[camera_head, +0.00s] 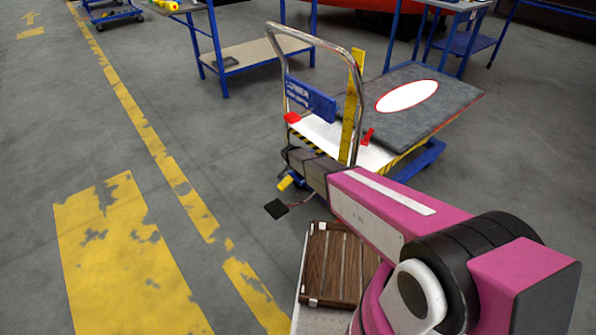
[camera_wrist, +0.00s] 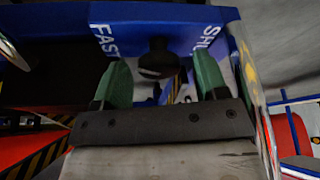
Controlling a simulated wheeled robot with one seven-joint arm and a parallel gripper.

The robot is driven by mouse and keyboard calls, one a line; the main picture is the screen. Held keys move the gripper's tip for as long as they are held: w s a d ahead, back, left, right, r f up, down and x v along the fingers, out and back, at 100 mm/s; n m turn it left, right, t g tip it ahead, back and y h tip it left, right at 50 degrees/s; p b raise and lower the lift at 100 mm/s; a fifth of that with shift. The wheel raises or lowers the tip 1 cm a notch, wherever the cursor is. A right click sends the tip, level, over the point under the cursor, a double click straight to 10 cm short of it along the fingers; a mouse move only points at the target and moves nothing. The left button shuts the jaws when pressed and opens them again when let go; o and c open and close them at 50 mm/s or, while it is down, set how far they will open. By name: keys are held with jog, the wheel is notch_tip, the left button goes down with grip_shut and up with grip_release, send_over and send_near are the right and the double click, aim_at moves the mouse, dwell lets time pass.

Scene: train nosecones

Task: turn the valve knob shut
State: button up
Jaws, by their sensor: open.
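The valve knob (camera_wrist: 157,58) is a dark round knob on a blue panel (camera_wrist: 180,14) in the wrist view. White letters reading "FAST" stand left of it and "SHU", partly cut off, right of it. My gripper (camera_wrist: 160,82) is open, with one green finger on each side of the knob in the picture and a visible gap to each. I cannot tell whether the fingertips reach as deep as the knob. In the head view a blue panel with white lettering (camera_head: 310,100) hangs on the trolley handle; the knob and my fingers cannot be made out there.
The trolley (camera_head: 375,158) has a bent metal handle (camera_head: 322,42), a yellow upright strip (camera_head: 352,105) and a grey board with a white oval (camera_head: 407,96). A blue-legged table (camera_head: 250,53) stands behind. The floor at left is clear, with worn yellow markings (camera_head: 125,265).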

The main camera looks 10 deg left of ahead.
jog(key=v, duration=1)
jog(key=shift+r, duration=0.4)
jog(key=shift+s, duration=0.1)
